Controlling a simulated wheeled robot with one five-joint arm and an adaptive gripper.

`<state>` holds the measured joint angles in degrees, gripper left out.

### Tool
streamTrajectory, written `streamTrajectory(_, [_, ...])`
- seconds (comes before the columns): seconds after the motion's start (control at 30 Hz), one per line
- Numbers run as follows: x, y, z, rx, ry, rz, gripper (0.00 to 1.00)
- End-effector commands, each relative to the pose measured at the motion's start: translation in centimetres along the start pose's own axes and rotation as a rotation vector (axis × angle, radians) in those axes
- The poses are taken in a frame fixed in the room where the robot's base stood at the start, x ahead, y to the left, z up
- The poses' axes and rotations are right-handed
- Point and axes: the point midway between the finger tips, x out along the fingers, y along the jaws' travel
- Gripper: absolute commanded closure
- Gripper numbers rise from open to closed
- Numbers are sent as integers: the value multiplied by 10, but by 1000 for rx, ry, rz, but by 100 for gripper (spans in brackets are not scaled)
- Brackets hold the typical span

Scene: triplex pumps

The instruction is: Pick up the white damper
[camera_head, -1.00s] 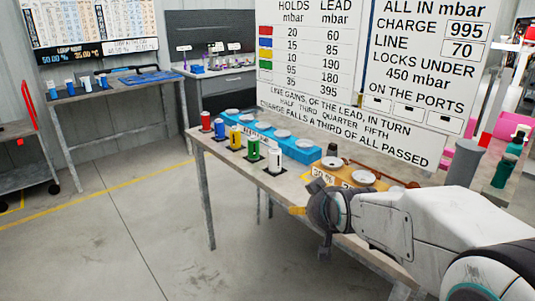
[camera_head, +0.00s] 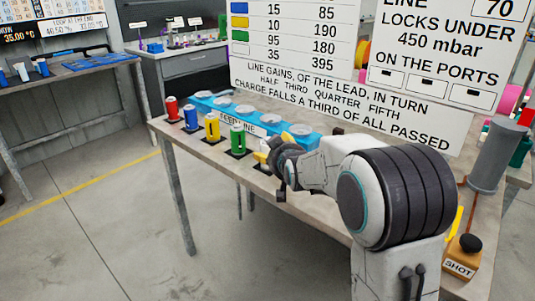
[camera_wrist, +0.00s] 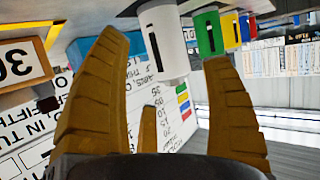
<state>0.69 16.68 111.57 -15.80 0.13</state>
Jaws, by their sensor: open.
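The white damper (camera_wrist: 163,42), a cylinder with a black slot mark, shows in the wrist view between and beyond my yellow fingertips. That view is upside down. My gripper (camera_wrist: 166,50) is open around the line to the damper; I see no contact. In the head view my gripper (camera_head: 263,153) is at the near edge of the workbench, at the end of the damper row, and mostly hides the white damper. The green damper (camera_head: 238,139) stands just left of it and also shows in the wrist view (camera_wrist: 208,33).
Yellow (camera_head: 212,127), blue (camera_head: 191,117) and red (camera_head: 172,109) dampers continue the row leftward. A blue block with round white tops (camera_head: 244,110) lies behind them. A sign board (camera_head: 350,100) stands at the back. A grey cylinder (camera_head: 490,155) and a SHOT box (camera_head: 461,262) are at right.

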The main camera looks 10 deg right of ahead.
Motion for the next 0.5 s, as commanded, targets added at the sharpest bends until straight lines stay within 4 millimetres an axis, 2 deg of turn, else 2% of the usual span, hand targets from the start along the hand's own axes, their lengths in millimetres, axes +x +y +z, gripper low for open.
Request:
streamTrajectory(0.3, [34,2,6,0,-2,2,26])
streamTrajectory(0.5, [50,2,5,0,-1,2,26])
